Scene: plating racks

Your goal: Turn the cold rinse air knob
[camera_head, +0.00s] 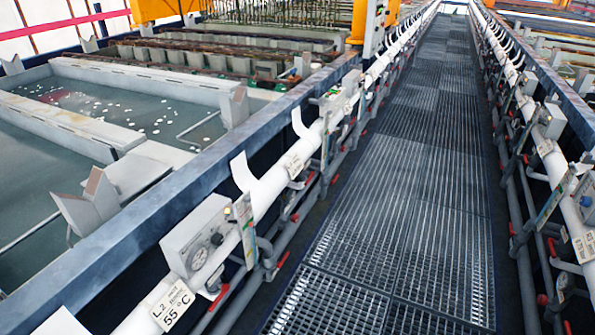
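No label that I can read as cold rinse shows, so I cannot tell which knob is the cold rinse air knob. A grey control box (197,238) with a round dial (199,258) sits on the white pipe at the lower left. A label plate (173,305) beside it reads "L.2" and "55 C"; its smaller words are blurred. A second grey box (337,107) is farther along the same pipe. Red valve handles (219,298) show on the grey pipes below. Neither of my grippers shows in this view.
A grated walkway (400,200) runs clear into the distance. Tanks of liquid (150,105) lie left, behind a blue rail (150,215). On the right, another white pipe (556,165) carries grey boxes (586,197) and labels. Yellow posts (362,22) stand at the back.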

